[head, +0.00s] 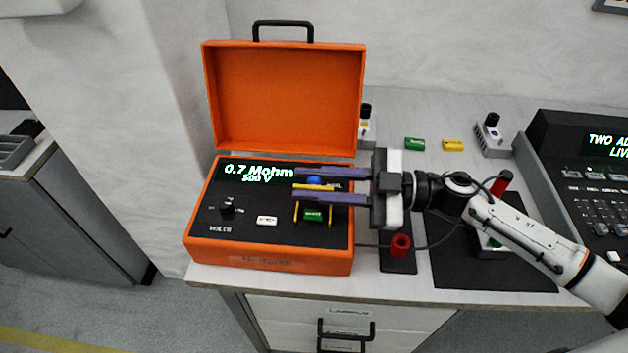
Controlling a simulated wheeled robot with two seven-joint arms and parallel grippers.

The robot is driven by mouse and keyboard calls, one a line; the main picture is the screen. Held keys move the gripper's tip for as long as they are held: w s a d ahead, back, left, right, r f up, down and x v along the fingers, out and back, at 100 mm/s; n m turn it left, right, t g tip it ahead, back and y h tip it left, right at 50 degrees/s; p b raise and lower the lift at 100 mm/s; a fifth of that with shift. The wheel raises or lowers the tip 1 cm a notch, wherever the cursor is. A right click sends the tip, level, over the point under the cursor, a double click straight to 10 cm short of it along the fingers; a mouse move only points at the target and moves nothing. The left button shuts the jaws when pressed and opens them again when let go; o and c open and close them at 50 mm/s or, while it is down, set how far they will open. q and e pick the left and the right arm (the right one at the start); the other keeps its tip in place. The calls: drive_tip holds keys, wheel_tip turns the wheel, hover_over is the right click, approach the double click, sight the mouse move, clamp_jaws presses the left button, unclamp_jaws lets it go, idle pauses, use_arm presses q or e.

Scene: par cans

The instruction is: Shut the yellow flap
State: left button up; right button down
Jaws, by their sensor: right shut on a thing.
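The orange case (270,257) stands open on the counter with its lid raised; its black panel shows a lit readout, a knob and buttons. The yellow flap (297,213) is on the right part of the panel, around a green button (313,214). Its yellow edge shows between the fingers of my right gripper (299,185), which reaches in from the right and is shut on the flap. The fingers hide part of the flap, so its exact angle is hard to tell. A blue round button (314,180) shows between the fingers. My left gripper is out of view.
A green block (414,144) and a yellow block (453,145) lie behind my right arm. A grey device with a black knob (491,136) and a black console (590,170) stand right. A red cylinder (400,245) stands near the counter's front, below my gripper.

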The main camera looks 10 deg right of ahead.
drive_tip(key=shift+r, duration=0.1)
idle(0.3)
drive_tip(key=shift+s+n, duration=0.15)
drive_tip(key=shift+n, duration=0.55)
drive_tip(key=n, duration=0.1)
drive_tip(key=s+n, duration=0.1)
drive_tip(key=n, duration=0.1)
drive_tip(key=f+n+b, duration=0.1)
drive_tip(key=shift+s+a+n, duration=0.3)
drive_tip(key=shift+s, duration=0.05)
drive_tip(key=shift+s+f+n, duration=0.1)
drive_tip(key=shift+s+n, duration=0.05)
drive_tip(key=shift+n, duration=0.25)
